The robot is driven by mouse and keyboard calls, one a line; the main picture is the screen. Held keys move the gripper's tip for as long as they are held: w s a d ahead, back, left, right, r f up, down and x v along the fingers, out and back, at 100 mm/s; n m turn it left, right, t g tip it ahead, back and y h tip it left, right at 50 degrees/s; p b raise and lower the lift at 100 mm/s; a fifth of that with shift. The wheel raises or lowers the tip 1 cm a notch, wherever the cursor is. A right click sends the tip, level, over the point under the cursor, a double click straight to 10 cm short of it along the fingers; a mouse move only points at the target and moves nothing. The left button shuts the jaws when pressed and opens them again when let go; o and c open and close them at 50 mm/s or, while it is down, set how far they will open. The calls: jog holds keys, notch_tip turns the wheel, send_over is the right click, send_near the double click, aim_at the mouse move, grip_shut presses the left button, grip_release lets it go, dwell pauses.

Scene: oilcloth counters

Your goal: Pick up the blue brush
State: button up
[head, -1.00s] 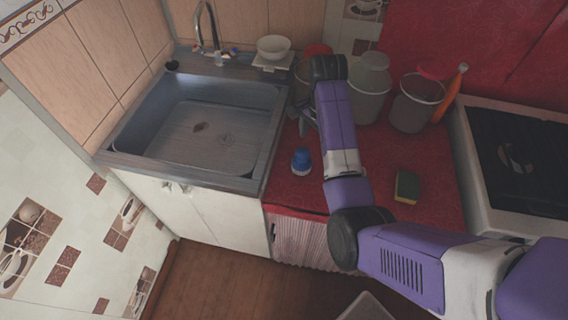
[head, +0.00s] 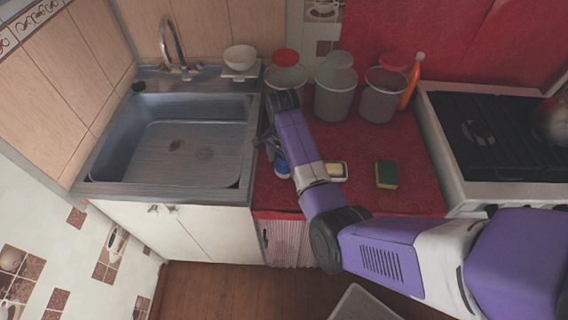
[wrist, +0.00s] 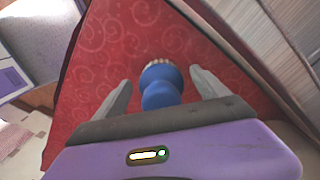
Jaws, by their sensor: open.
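The blue brush (head: 282,168) stands on the red oilcloth counter (head: 355,140), close to the sink's right edge, partly covered by my arm in the head view. In the wrist view the blue brush (wrist: 160,84) shows its rounded blue handle, with pale bristles at its far end. My gripper (wrist: 160,88) is open, with one grey finger on each side of the brush and a gap on both sides. In the head view my gripper (head: 268,142) is small and partly hidden by the arm, beside the brush.
A green and yellow sponge (head: 386,174) and a soap dish (head: 335,171) lie to the right. Several containers, including a grey one (head: 334,95), and an orange bottle (head: 412,82) stand behind. The sink (head: 180,140) is left, the stove (head: 490,140) right.

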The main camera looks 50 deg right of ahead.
jog(key=shift+f, duration=0.1)
jog(key=shift+c, duration=0.2)
jog(key=c, duration=1.4)
notch_tip(320, 180, up, 9)
jog(key=shift+w+f+b, duration=0.1)
jog(key=shift+b, duration=0.25)
jog(key=shift+r+p, duration=2.9)
jog(key=shift+r, duration=2.7)
